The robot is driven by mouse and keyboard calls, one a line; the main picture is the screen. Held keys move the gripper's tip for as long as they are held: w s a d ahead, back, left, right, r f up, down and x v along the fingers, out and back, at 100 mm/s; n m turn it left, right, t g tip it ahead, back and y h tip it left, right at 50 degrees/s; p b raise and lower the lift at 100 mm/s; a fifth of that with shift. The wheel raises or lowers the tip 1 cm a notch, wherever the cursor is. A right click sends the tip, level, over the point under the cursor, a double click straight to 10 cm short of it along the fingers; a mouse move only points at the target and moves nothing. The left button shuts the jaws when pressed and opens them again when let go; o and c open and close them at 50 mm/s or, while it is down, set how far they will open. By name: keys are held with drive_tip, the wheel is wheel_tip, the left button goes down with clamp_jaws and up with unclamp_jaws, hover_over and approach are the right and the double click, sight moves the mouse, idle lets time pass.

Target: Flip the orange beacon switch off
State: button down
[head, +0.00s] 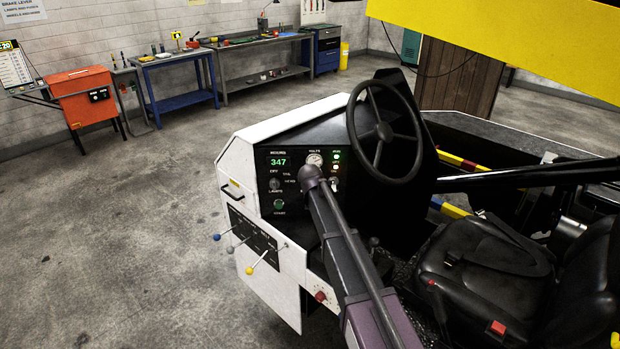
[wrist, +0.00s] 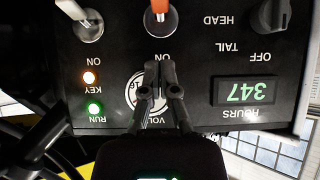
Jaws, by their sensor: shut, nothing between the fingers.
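In the wrist view, which shows the panel upside down, the orange beacon switch (wrist: 159,12) is a lever with an orange tip in a round chrome collar at the top edge. Its end is partly cut off. In the picture it points up, away from the ON label below its collar. My gripper (wrist: 160,68) is shut and empty, its fingertips just below that ON label and in front of the volts gauge (wrist: 137,93). I see no contact with the switch. In the head view my arm hides the orange switch, and the gripper does not show clearly.
A pale-tipped toggle (wrist: 75,12) stands left of the orange switch in the wrist view, and a black lamp knob (wrist: 271,17) stands right. The KEY lamp (wrist: 89,77) glows orange, the RUN lamp (wrist: 95,107) green. The steering wheel (head: 383,131) rises right of my arm.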

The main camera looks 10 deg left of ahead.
drive_tip(key=p+v, duration=0.4)
drive_tip(key=v, duration=0.6)
drive_tip(key=shift+s+f+p, duration=0.25)
drive_tip(key=shift+s+p, duration=0.05)
drive_tip(key=shift+s, duration=0.2)
drive_tip(key=s+d+f+m+g+h+b, duration=0.1)
drive_tip(key=s+d+f+g+b, duration=0.1)
drive_tip(key=s+d+f, duration=0.35)
drive_tip(key=s+d+f+g+h+b, duration=0.1)
drive_tip(key=s+d+f+g+b, duration=0.15)
drive_tip(key=s+d, duration=0.55)
drive_tip(key=s+d+f+g+b, duration=0.1)
drive_tip(key=s+d+f+g, duration=0.2)
drive_tip(key=s+d, duration=0.3)
drive_tip(key=s+d+f+g+b, duration=0.2)
drive_tip(key=s+d, duration=0.5)
drive_tip(key=s, duration=0.4)
wheel_tip(320, 180, down, 2)
drive_tip(key=shift+f+g+y, duration=0.15)
drive_tip(key=shift+g+y, duration=0.15)
drive_tip(key=shift+g, duration=0.45)
